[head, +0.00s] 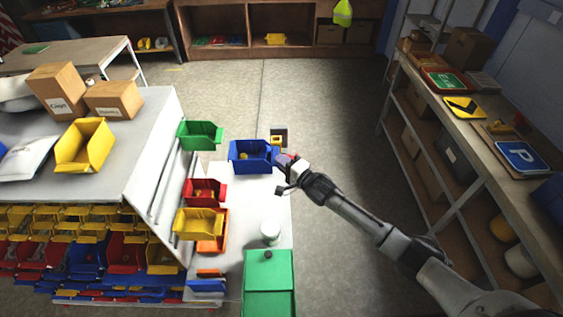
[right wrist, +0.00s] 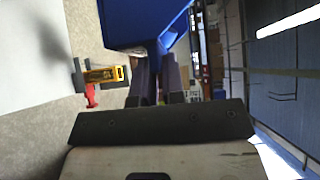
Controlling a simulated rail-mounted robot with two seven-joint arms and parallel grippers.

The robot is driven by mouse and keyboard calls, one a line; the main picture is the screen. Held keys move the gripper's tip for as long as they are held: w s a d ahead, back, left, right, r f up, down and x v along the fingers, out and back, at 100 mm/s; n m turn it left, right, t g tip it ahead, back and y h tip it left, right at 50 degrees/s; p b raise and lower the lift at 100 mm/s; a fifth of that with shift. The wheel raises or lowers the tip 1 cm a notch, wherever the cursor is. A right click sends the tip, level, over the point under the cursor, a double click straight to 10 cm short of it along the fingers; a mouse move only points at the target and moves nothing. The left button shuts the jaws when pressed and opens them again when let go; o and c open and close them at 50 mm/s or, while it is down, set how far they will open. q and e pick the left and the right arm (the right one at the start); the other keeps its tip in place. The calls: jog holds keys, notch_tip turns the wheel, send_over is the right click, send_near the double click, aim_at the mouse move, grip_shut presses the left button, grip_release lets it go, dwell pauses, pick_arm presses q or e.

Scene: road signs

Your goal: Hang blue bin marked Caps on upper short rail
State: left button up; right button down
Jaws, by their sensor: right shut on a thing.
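A blue bin (head: 250,157) is in the grasp of my right gripper (head: 287,164) and appears held above the white surface. My right gripper is shut on its right side. In the right wrist view the blue bin (right wrist: 135,22) fills the upper middle, at the fingertips (right wrist: 163,55). No label on this bin can be read. Slanted rails (head: 165,190) run along the side of the white bench, left of the bin. A green bin (head: 200,135) is at the upper part of that side. I cannot tell which rail is the upper short one. My left gripper is not in view.
A red bin (head: 204,191) and a yellow bin (head: 198,222) are below the green bin. A white cup (head: 270,232) and a green box (head: 269,280) stand nearer. Shelving (head: 455,150) with road signs lines the right. The floor (head: 320,110) between is clear.

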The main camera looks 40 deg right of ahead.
aim_at(247, 167)
jog(key=shift+w+a, duration=0.25)
jog(key=shift+w, duration=0.1)
jog(key=shift+w+a+b, duration=0.4)
jog(key=shift+w+a, duration=0.25)
jog(key=shift+a, duration=0.25)
jog(key=shift+w+a+b, duration=0.4)
jog(key=shift+w+a, duration=0.2)
jog(key=shift+a, duration=0.25)
jog(key=shift+w+a+b, duration=0.6)
jog(key=shift+w+a, duration=0.25)
jog(key=shift+a, duration=0.3)
jog(key=shift+w+a+f+b, duration=0.1)
jog(key=shift+w+a+b, duration=0.65)
jog(key=shift+a, duration=0.25)
jog(key=shift+w+a+b, duration=0.6)
jog(key=shift+w+a, duration=0.15)
jog(key=shift+a, duration=0.25)
jog(key=w+a+b, duration=0.4)
jog(key=w+a, duration=0.1)
jog(key=a, duration=0.1)
jog(key=shift+a, duration=0.3)
